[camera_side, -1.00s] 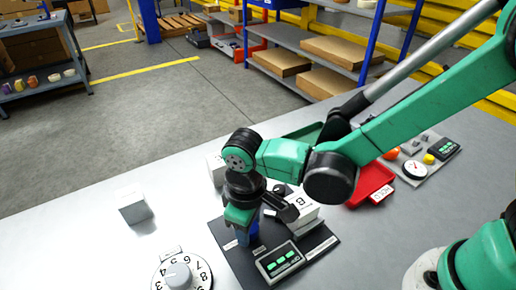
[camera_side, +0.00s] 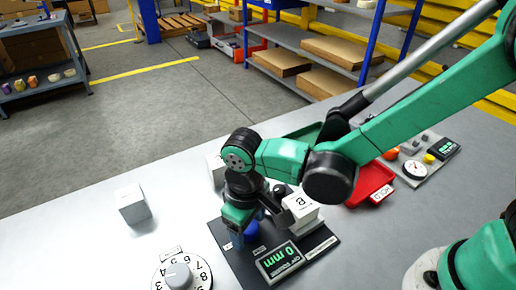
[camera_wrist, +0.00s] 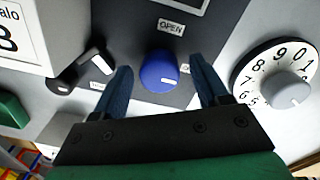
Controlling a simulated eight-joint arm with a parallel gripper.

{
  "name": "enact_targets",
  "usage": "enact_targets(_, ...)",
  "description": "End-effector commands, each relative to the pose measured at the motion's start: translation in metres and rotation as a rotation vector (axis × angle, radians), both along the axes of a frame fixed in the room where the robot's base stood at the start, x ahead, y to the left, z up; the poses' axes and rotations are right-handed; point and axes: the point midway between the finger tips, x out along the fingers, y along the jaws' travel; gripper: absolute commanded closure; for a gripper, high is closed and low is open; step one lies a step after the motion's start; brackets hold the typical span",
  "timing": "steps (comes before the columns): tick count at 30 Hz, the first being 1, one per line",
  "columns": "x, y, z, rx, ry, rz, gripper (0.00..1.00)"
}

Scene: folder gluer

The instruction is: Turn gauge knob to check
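The gauge is a dark panel (camera_side: 236,262) on the table, with a display (camera_side: 281,262) that reads "0 mm" in green. Its round blue knob (camera_wrist: 160,70) carries a small white mark and also shows in the side view (camera_side: 252,230), partly covered by my gripper. A label "OPEN" (camera_wrist: 171,26) lies by the knob; another label beside it is mostly hidden. My gripper (camera_wrist: 161,65) is over the knob, its two dark blue fingers open on either side with gaps to it. A white box (camera_side: 302,208) marked "B" stands on the panel, right of my gripper.
A white numbered dial (camera_side: 182,274) lies left of the panel, close to one finger in the wrist view (camera_wrist: 281,82). A black lever (camera_wrist: 82,73) sits left of the knob. A white block (camera_side: 133,205), a red tray (camera_side: 372,186) and a second instrument board (camera_side: 425,165) stand apart.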

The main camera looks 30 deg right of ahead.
Motion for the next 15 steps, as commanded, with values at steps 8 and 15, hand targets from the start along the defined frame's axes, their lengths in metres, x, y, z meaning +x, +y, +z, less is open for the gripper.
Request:
enact_targets(8, 0.000, 0.000, 0.000, 0.000, 0.000, 0.001, 0.24)
enact_targets(15, 0.000, 0.000, 0.019, 0.000, 0.000, 0.001, 0.24)
